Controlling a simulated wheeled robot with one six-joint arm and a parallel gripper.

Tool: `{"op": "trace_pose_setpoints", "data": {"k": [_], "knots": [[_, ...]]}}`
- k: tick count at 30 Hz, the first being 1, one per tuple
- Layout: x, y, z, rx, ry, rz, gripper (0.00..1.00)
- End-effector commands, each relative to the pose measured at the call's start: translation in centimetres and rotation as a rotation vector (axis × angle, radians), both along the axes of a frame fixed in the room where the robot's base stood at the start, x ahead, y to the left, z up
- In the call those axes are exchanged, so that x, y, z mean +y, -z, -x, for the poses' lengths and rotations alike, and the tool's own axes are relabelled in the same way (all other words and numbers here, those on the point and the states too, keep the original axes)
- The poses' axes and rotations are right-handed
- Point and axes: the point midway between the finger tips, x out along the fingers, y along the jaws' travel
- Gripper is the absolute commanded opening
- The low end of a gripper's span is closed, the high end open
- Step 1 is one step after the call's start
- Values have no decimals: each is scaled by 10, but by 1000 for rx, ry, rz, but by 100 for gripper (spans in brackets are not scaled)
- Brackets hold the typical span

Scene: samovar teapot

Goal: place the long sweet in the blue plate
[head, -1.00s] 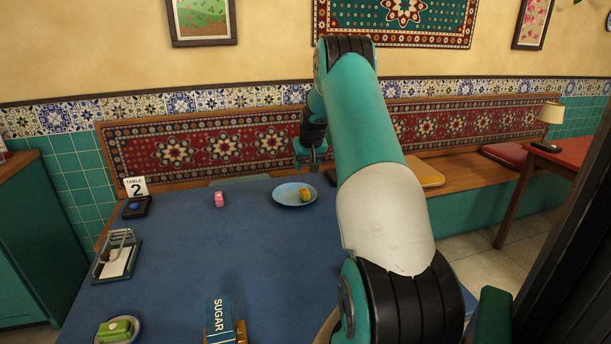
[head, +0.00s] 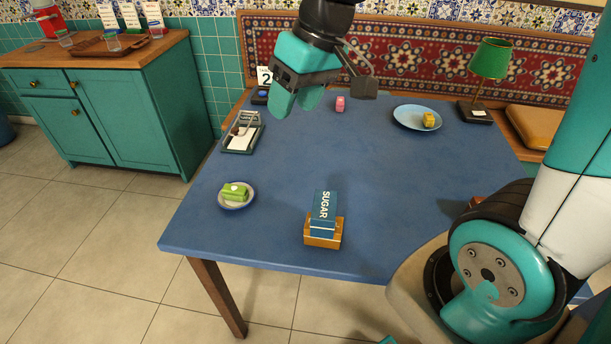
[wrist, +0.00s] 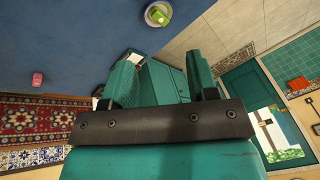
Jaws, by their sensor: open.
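A yellow sweet (head: 429,119) lies on the light blue plate (head: 405,118) at the far right of the table. A green block-like sweet (head: 235,191) lies on a small plate (head: 238,206) with a blue rim at the near left; both also show at the top of the wrist view, the green sweet (wrist: 158,17) on its plate. A small pink sweet (head: 340,103) stands on the bare tabletop at the back; it is at the left of the wrist view (wrist: 37,79). I cannot tell surely which is the long one. My gripper (head: 297,100) is open and empty, above the table's back left part.
A blue SUGAR box (head: 323,214) in a wooden holder stands near the table's front edge. A clipboard-like holder (head: 241,138), a table-number stand (head: 264,78) and a green lamp (head: 490,62) line the edges. The middle of the blue table (head: 290,160) is clear.

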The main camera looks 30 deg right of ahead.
Motion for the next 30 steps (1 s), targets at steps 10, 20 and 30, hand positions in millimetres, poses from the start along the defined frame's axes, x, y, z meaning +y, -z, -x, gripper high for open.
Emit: {"op": "trace_pose_setpoints", "data": {"k": [10,20,30], "knots": [[75,5,151,70,-353,-43,53],[75,2,153,71,-356,-44,53],[75,-46,153,70,-355,-44,53]]}}
